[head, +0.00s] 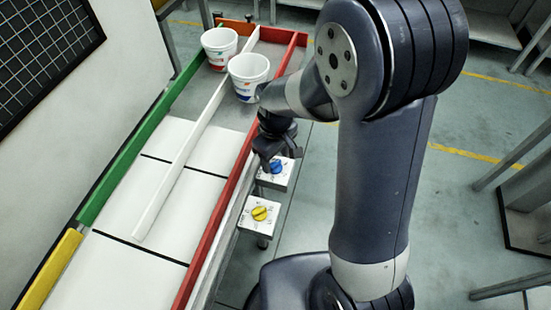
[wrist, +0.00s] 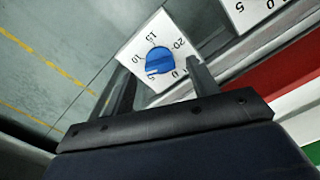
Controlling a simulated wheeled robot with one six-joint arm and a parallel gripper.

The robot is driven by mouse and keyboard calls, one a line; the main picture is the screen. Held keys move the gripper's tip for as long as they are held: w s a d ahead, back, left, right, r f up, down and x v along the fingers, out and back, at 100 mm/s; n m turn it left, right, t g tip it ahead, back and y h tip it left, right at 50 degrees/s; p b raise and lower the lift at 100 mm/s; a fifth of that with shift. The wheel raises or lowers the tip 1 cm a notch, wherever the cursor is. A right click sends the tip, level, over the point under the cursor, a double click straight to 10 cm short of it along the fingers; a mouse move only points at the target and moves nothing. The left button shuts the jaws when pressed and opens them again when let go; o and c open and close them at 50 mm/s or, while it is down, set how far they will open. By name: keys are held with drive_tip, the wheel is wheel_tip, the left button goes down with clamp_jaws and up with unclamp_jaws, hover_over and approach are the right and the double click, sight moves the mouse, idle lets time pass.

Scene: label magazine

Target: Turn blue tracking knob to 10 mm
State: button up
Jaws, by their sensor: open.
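The blue knob (head: 277,167) sits on a square white dial plate (head: 280,180) beside the red rail. In the wrist view the blue knob (wrist: 159,60) shows in the middle of its plate (wrist: 128,50), with 10, 15 and 20 readable around it. A pale mark shows on the knob's lower left side, apparently below the 10; its exact reading is unclear. My gripper (wrist: 162,74) is open, its two fingers apart on either side of the knob in the picture. Whether they touch it cannot be told. In the head view my gripper (head: 275,152) is just above the blue knob, partly hidden by my arm.
A yellow knob (head: 260,213) on a similar plate is nearer the camera. Two white cups (head: 249,72) (head: 219,44) stand at the lane's far end. Red (head: 225,205), white (head: 180,160) and green (head: 135,155) rails run alongside.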

drive_tip(key=shift+f, duration=0.75)
drive_tip(key=shift+c, duration=0.5)
drive_tip(key=c, duration=0.9)
drive_tip(key=shift+m, duration=0.3)
